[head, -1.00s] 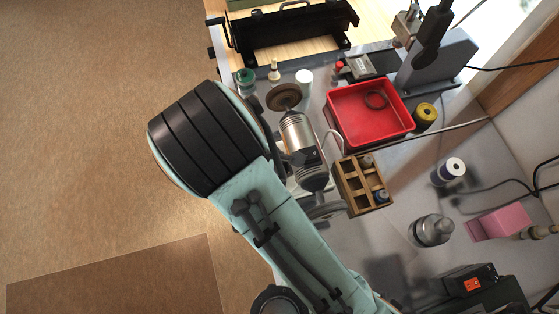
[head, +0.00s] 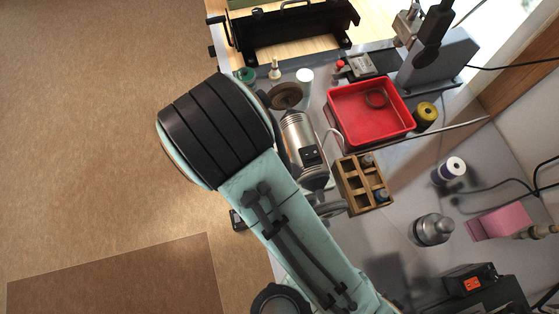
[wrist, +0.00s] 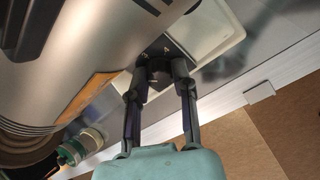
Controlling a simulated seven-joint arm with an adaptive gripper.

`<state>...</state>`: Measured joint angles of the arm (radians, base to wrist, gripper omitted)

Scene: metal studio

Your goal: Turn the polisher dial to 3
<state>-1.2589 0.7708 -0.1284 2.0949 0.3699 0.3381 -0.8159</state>
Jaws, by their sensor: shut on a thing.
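The polisher (head: 297,130) is a silver motor with a brown wheel (head: 286,95) on its far end, standing on the bench beside my arm. In the wrist view its silver body (wrist: 85,75) fills the upper left. The dial (wrist: 159,76) is a dark round knob on a black panel low on the polisher, by a pale base. My gripper (wrist: 160,84) is shut on the dial, one finger on each side. In the head view my arm hides the gripper and the dial.
A wooden rack (head: 350,195) stands right of the polisher, with a red tray (head: 342,126) behind it. A green-capped jar (head: 246,75) and a white round item (head: 305,75) stand near the wheel.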

